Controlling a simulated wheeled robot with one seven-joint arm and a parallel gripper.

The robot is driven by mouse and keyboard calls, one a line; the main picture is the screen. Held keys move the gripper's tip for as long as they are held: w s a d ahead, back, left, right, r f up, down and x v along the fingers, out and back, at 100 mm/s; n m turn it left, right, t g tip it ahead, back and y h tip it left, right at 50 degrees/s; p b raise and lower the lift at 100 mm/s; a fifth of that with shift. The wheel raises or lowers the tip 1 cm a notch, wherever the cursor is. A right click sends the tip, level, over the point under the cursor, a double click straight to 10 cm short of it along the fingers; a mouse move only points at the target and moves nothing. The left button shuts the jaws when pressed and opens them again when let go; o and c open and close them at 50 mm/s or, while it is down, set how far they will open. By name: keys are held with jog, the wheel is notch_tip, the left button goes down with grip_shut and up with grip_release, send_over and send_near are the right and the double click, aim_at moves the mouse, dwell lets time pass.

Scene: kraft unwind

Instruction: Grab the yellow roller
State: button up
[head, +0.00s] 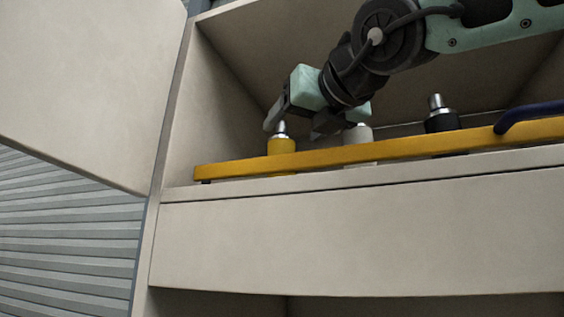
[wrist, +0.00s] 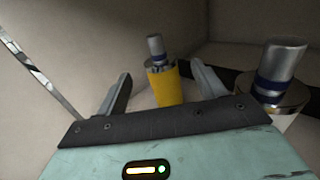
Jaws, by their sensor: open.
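The yellow roller (head: 282,145) stands upright behind a yellow bar at the left end of the cabinet compartment. It has a metal top pin. In the wrist view the yellow roller (wrist: 165,85) stands upright a little beyond the fingertips, between their lines. My gripper (head: 294,125) is open and reaches down from the upper right, close to the roller's top. In the wrist view my gripper (wrist: 160,85) has its fingers spread, with nothing held.
A pale roller (head: 358,134) and a black roller (head: 441,121) stand to the right; the pale one is close to my gripper in the wrist view (wrist: 277,85). A yellow bar (head: 400,149) with a blue handle (head: 530,114) runs along the front. The cabinet's side wall (head: 215,110) is at left.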

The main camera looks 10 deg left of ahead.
aim_at(286, 137)
jog(key=shift+p+x, duration=0.7)
jog(key=shift+x, duration=1.65)
jog(key=shift+f, duration=0.1)
jog(key=c, duration=1.3)
grip_shut()
